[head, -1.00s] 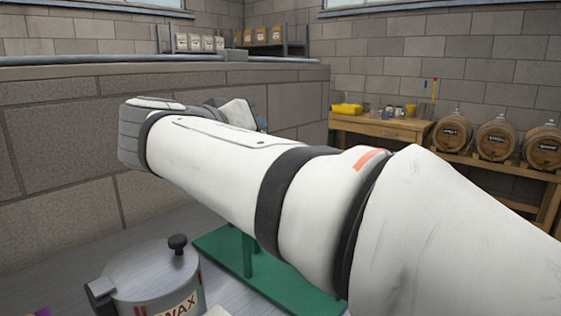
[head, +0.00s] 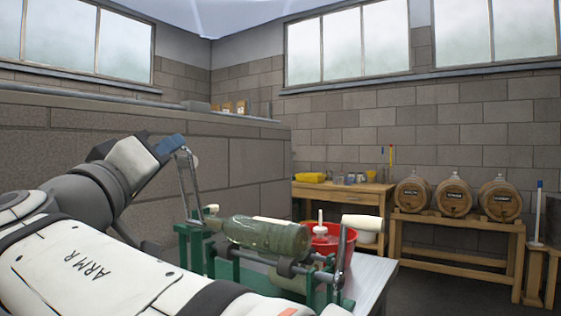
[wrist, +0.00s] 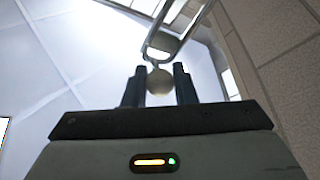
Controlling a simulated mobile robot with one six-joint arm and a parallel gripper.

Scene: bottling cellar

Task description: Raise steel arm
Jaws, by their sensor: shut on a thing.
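The steel arm (head: 189,182) is a thin U-shaped metal loop on a green stand (head: 194,243). It points upward, slightly tilted, at the stand's left end. My gripper (head: 181,146) is at the upper end of the loop. In the wrist view my gripper (wrist: 159,76) has its two dark fingers on either side of a pale round knob (wrist: 159,82), shut on it. The steel loop (wrist: 168,40) shows just beyond the knob. A green glass bottle (head: 265,235) lies on its side in the stand, its neck toward the steel arm.
A crank with a cream handle (head: 362,222) is at the stand's right end. A red bowl (head: 328,240) stands behind the bottle. A wooden bench (head: 345,193) and several barrels (head: 453,198) are farther back. A block wall (head: 240,160) rises behind my gripper.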

